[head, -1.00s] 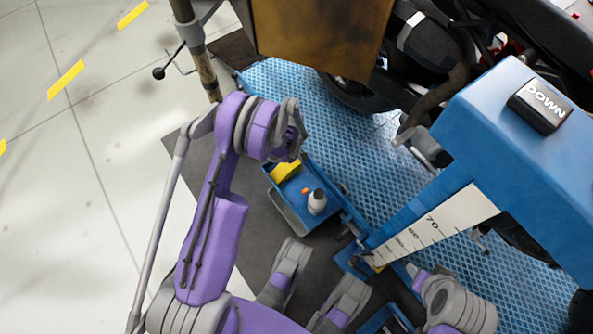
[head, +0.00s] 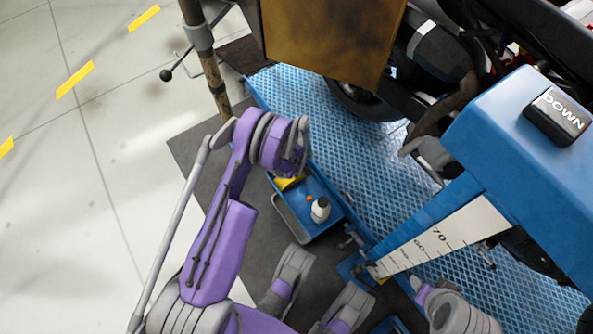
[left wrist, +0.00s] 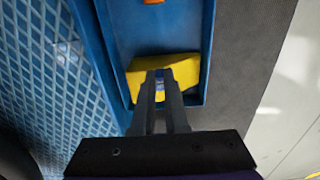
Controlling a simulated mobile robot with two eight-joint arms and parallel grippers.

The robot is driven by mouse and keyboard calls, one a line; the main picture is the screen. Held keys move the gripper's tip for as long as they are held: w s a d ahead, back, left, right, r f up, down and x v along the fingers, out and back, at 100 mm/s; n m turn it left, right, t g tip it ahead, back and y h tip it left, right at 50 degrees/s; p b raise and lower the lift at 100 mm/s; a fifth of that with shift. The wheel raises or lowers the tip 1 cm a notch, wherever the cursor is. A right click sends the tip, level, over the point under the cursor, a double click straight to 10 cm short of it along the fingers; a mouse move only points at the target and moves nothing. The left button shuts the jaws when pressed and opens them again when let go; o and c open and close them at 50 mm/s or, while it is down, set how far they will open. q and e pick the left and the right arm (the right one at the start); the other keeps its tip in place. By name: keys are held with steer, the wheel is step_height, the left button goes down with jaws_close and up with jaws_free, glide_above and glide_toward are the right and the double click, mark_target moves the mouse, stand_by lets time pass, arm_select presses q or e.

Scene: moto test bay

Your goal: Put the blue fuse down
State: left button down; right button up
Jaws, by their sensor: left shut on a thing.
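My left gripper (left wrist: 160,98) is shut on the blue fuse (left wrist: 159,75); only a small blue bit of it shows between the fingertips. In the left wrist view the fuse appears over a yellow block (left wrist: 185,72) at one end of a blue tray (left wrist: 208,45). I cannot tell whether the fuse touches the block. In the head view the end of my left arm covers part of the yellow block (head: 289,184), and the fuse is hidden. The tray (head: 337,210) sits beside the blue lift. My right gripper's fingers do not show.
A white bottle (head: 320,210) and a small orange piece (head: 309,198) are in the tray. The lift's blue textured platform (head: 370,165) and its blue post with a scale (head: 440,240) stand to the right. A brown pole (head: 213,85) stands behind. Bare floor lies left.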

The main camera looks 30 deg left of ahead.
arm_select(q)
steer(key=shift+f, duration=0.25)
steer(key=c, duration=0.9)
jaws_free()
